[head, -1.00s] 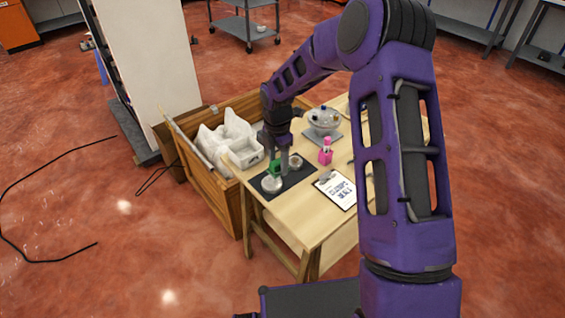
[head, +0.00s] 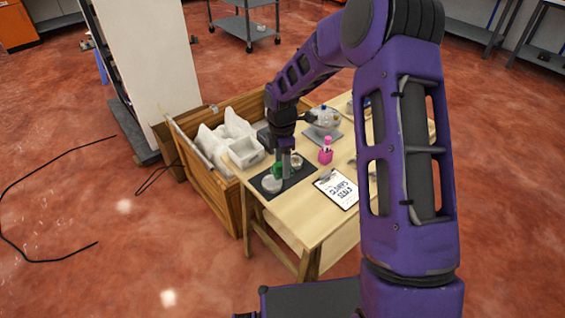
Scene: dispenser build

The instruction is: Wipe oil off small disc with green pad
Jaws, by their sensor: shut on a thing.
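My gripper (head: 283,167) is shut on the green pad (head: 277,169) and points down over the dark mat (head: 262,194). A pale round disc (head: 271,184) lies on the mat, just in front of the pad. A second, brownish round piece (head: 297,161) lies at the mat's far right, beside my gripper. My fingers partly hide the space between the two. At this size I cannot tell whether the pad touches a disc, or see any oil.
A bowl-like item (head: 323,118) stands behind. A wooden crate (head: 222,199) with white packing (head: 225,138) adjoins the left side.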

